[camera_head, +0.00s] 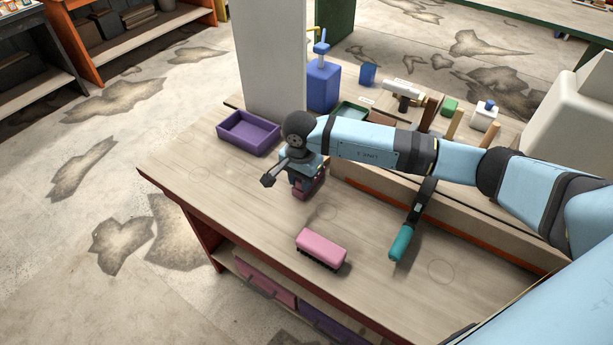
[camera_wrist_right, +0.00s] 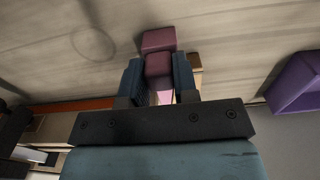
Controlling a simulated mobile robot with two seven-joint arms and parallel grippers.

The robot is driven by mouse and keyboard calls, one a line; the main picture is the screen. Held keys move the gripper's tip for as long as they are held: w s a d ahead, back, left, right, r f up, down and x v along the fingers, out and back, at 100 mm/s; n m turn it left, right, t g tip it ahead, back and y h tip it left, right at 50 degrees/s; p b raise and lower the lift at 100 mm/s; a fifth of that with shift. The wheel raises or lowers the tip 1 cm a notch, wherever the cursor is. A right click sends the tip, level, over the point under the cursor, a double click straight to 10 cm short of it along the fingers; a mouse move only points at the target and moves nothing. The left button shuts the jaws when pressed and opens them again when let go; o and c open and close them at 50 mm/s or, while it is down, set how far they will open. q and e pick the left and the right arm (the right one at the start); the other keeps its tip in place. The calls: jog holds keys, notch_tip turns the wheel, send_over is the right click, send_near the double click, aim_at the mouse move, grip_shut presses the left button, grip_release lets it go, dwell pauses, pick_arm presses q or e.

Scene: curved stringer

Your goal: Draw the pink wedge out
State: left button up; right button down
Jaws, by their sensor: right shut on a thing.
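The pink wedge shows as a dark pink, stepped block (camera_head: 310,191) under my right gripper (camera_head: 303,184), near the left end of the long wooden piece on the bench. In the right wrist view my right gripper (camera_wrist_right: 158,80) has one finger on each side of the wedge (camera_wrist_right: 158,42) and is shut on it. The wedge's far end sticks out past the fingertips over the bench top. Its near part is partly hidden between the fingers. I cannot tell whether the wedge still touches the wooden piece. My left gripper is not in view.
A pink brush (camera_head: 321,249) and a teal-handled tool (camera_head: 403,240) lie in front on the bench. A purple tray (camera_head: 248,133) stands behind, beside a grey pillar (camera_head: 270,60). The long wooden piece (camera_head: 375,192) runs rightward. The bench's left part is clear.

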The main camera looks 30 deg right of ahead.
jog(key=c, duration=0.9)
grip_release()
jog(key=shift+s+a, duration=0.1)
jog(key=shift+a, duration=0.15)
jog(key=shift+d+r, duration=0.1)
jog(key=shift+r, duration=0.05)
notch_tip(320, 180, up, 14)
jog(key=shift+f+b, duration=0.25)
jog(key=shift+b, duration=0.3)
